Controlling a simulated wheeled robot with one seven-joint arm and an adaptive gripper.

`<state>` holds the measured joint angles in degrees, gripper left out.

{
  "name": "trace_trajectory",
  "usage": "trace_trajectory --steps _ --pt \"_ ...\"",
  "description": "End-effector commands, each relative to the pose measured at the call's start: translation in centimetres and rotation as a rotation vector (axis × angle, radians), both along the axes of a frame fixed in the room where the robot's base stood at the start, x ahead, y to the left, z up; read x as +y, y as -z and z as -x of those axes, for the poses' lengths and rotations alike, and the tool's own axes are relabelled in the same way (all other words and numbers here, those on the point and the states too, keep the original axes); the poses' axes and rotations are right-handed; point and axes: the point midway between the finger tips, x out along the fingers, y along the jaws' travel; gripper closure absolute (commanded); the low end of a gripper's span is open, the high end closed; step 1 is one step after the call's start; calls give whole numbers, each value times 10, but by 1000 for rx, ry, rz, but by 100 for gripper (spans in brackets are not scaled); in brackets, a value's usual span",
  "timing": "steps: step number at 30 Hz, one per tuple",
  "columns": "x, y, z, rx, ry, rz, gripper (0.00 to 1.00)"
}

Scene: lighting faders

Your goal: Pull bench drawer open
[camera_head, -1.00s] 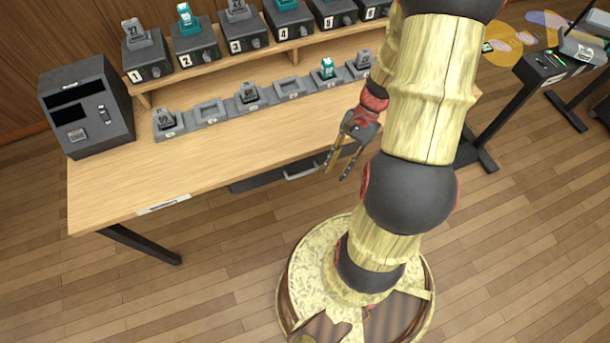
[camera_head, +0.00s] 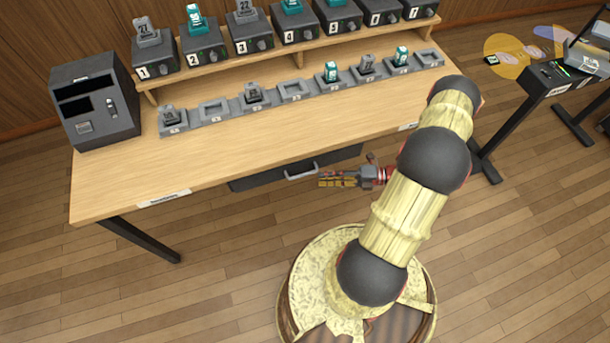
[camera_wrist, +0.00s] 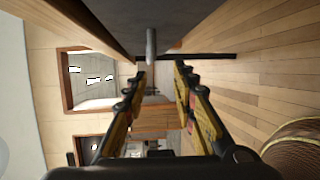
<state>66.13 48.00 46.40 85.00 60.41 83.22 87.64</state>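The bench drawer (camera_head: 255,181) is a dark front under the near edge of the wooden bench, and it looks shut. Its pale bar handle (camera_head: 301,172) sticks out from the front. My gripper (camera_head: 320,180) is to the right of the handle, below the bench top, with its fingers pointing left toward it. In the wrist view my gripper (camera_wrist: 161,72) has its two yellow and black fingers apart with nothing held. The grey handle (camera_wrist: 151,46) shows end-on just beyond the fingertips, roughly between their lines, beside the dark drawer front (camera_wrist: 185,20).
The bench top (camera_head: 230,160) carries a dark box (camera_head: 92,105), a row of grey slots and a raised shelf of numbered fader units. A bench leg (camera_head: 140,240) stands at left. The floor (camera_head: 230,240) in front of the drawer is clear up to my base.

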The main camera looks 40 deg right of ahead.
Motion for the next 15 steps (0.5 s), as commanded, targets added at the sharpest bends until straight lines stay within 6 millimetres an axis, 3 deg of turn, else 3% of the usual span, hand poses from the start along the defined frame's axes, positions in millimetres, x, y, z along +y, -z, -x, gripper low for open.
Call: trace_trajectory --steps 8,15 --pt "-3 -12 -8 160 52 -176 73" --pt "18 -9 -23 168 48 -182 73"
